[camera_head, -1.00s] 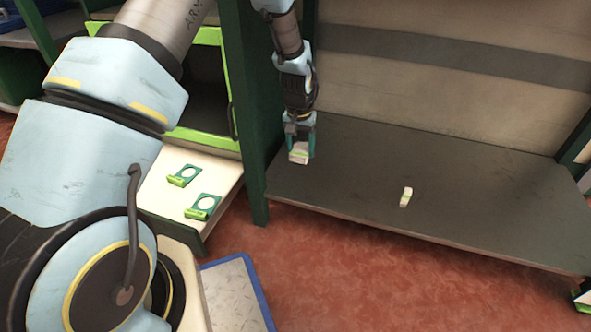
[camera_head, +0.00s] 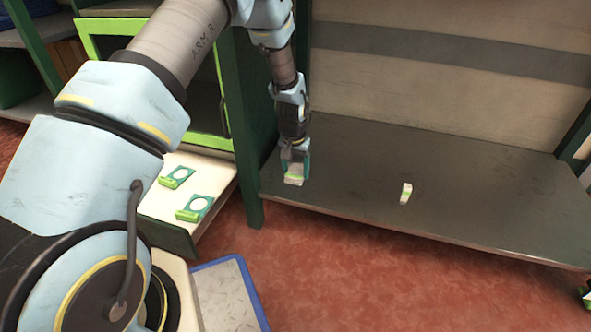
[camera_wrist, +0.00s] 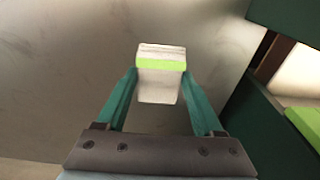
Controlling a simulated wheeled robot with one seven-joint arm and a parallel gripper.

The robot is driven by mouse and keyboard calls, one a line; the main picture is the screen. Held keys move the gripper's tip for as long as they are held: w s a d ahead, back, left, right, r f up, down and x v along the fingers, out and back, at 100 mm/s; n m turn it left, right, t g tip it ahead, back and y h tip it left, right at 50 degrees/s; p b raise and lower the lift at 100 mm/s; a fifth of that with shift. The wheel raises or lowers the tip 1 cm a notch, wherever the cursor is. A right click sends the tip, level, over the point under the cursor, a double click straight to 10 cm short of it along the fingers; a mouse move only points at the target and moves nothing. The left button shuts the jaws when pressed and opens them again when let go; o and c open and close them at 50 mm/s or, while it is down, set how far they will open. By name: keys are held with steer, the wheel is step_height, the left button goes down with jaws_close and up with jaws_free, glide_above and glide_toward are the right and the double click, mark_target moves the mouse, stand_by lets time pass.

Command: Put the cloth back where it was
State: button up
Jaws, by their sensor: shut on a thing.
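My gripper (camera_head: 294,168) is at the left end of the dark shelf (camera_head: 450,205). It is shut on a small folded cloth (camera_head: 293,181), whitish with a green band. In the wrist view the cloth (camera_wrist: 160,85) sits between the two green fingers (camera_wrist: 160,100) and sticks out past their tips. Whether the cloth touches the shelf cannot be told. A second small white and green item (camera_head: 406,193) lies on the shelf to the right, apart from my gripper.
A dark green post (camera_head: 253,130) stands just left of my gripper. A blue-edged grey panel (camera_head: 228,295) is below on the red floor. The shelf's middle and right are mostly clear.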

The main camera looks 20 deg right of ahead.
mark_target(294, 175)
steer(key=o, duration=1.3)
steer(key=shift+f, duration=0.1)
step_height(294, 175, up, 12)
steer(key=s+a+p, duration=0.1)
steer(key=p, duration=0.5)
